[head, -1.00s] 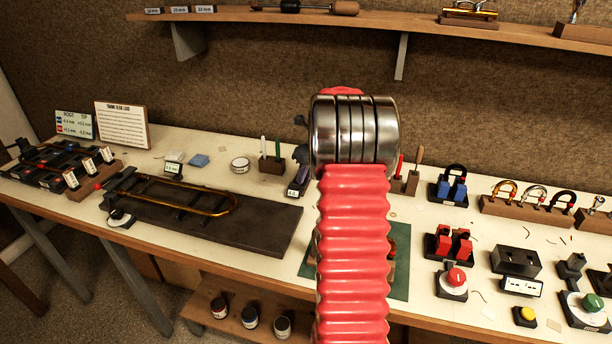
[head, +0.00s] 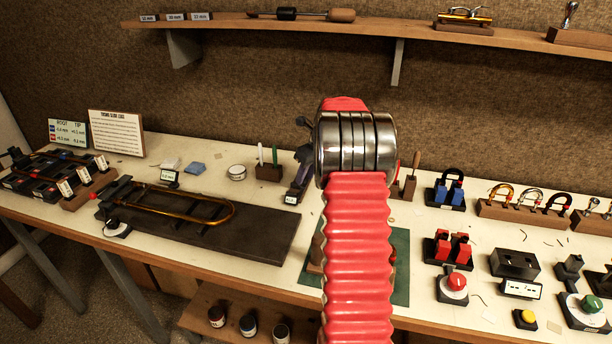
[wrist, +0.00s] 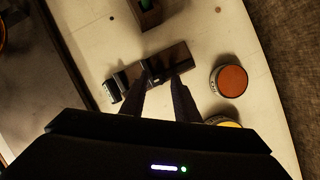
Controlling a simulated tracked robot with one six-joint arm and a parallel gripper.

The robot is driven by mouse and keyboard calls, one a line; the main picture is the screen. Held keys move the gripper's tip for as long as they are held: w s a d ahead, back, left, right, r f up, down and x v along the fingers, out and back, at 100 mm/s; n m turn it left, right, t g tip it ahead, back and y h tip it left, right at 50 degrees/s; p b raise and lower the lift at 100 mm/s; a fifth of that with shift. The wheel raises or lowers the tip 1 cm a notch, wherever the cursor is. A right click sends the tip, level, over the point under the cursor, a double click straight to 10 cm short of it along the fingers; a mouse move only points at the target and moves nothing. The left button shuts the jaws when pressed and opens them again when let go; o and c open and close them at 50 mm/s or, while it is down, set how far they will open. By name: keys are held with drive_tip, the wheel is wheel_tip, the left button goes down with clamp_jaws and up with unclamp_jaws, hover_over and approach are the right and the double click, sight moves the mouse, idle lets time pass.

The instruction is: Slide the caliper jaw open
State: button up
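What looks like the caliper (head: 299,178) is a dark upright tool on a stand with a small pale display, at the back of the bench, just left of my arm in the head view. In the wrist view, the dark caliper (wrist: 166,62) lies ahead of my gripper (wrist: 163,76), with its display block at its left. The two dark fingers are apart, with their tips at the caliper's near side. I cannot tell whether they touch it or whether the jaw is between them. My arm hides my gripper in the head view.
A holder with pens (head: 268,170) stands left of the caliper. An orange-topped tin (wrist: 229,81) and a yellow-topped tin (wrist: 222,121) stand close to its right in the wrist view. A dark board with a brass slide (head: 200,243) lies front left. A shelf (head: 350,28) runs above.

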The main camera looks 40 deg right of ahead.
drive_tip(key=shift+o, duration=0.6)
drive_tip(key=v, duration=1.3)
drive_tip(key=shift+r, duration=0.3)
drive_tip(key=shift+s, duration=0.1)
